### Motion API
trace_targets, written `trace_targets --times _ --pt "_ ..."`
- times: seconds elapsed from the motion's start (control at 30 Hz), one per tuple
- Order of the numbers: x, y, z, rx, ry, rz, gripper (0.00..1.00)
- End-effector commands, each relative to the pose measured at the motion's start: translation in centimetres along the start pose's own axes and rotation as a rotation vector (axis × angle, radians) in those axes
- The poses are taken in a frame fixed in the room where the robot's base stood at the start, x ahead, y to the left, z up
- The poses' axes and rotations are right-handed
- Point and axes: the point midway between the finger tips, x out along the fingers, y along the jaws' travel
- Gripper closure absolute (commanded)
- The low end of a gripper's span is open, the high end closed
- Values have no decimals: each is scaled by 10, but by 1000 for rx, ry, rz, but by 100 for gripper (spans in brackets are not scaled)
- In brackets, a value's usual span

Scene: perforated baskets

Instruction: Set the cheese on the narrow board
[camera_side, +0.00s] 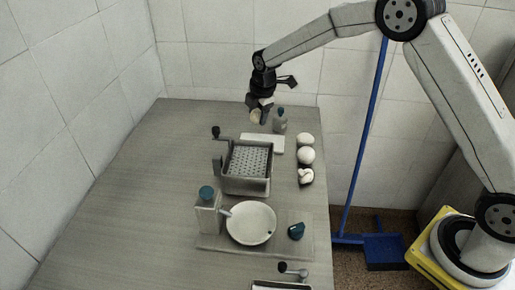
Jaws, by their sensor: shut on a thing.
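My gripper (261,108) is at the back of the table, pointing down, shut on a small pale cream piece that looks like the cheese (255,116). The fingers partly hide the cheese, so its full shape cannot be told. A pale narrow board (275,144) lies flat just in front of and below my gripper, behind the perforated basket. The cheese appears above the tabletop and apart from the board, though the exact height is hard to tell.
A perforated basket (248,160) stands before the board. A small bottle (280,123) stands near my gripper. Several white round items (306,156) line the right edge. A bowl (250,224), a capped bottle (208,213) and a teal item (296,231) are nearer. The table's left is clear.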

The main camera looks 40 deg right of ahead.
Motion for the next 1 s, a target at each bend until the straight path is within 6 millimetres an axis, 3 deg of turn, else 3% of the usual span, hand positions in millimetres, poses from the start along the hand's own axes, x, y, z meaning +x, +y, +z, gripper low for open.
trace_targets --times 0.1,0.3,0.67,1.0 --pt "9 12 19 2 3 3 100" --pt "16 21 35 -4 6 6 100" --pt "19 22 37 -5 7 6 100" --pt "35 18 36 -5 7 5 100"
